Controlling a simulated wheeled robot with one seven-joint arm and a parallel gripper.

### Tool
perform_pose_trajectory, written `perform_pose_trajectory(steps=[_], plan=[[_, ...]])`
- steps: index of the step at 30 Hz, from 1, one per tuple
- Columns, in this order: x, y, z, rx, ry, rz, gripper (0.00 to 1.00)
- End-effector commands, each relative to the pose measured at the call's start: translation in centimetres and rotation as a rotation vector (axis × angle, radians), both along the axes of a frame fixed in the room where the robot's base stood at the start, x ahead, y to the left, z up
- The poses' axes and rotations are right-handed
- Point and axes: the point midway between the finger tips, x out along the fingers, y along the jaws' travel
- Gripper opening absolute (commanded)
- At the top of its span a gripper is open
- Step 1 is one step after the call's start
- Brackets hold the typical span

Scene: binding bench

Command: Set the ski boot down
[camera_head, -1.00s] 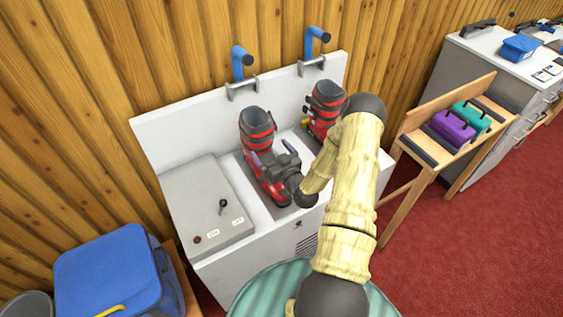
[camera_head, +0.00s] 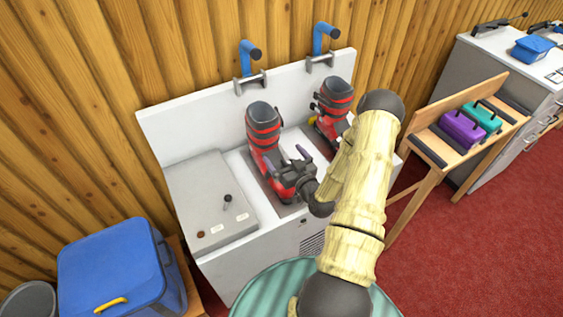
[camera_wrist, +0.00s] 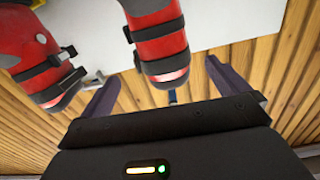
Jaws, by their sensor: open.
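A red and black ski boot (camera_head: 263,128) stands upright in the left part of the recessed bay of the white bench (camera_head: 212,270). A second, similar boot (camera_head: 334,98) stands to its right, partly behind my arm. My gripper (camera_head: 287,156) is open and empty, in front of the left boot, hiding part of its lower end. In the wrist view, my open gripper (camera_wrist: 162,72) has a boot cuff (camera_wrist: 160,45) showing beyond and between its purple fingers. Another boot (camera_wrist: 38,62) is at the left there. I cannot tell whether a finger still touches the boot.
Blue pipe hooks (camera_head: 249,58) are on the bench's back panel. A blue cooler (camera_head: 115,265) stands lower left. A wooden rack (camera_head: 435,150) with purple and teal cases is at the right. Red carpet floor is clear beyond.

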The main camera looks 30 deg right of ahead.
Motion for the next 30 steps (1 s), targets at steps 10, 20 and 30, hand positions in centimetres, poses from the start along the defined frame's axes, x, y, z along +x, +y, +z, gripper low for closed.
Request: perform_pose_trajectory(steps=[10,20,30], plan=[[1.9,4.2,1.4,-0.139,0.337,0.144,1.0],[-0.8,7.6,5.1,-0.24,0.738,0.146,1.0],[-8.4,11.5,11.2,-0.203,1.072,0.047,1.0]])
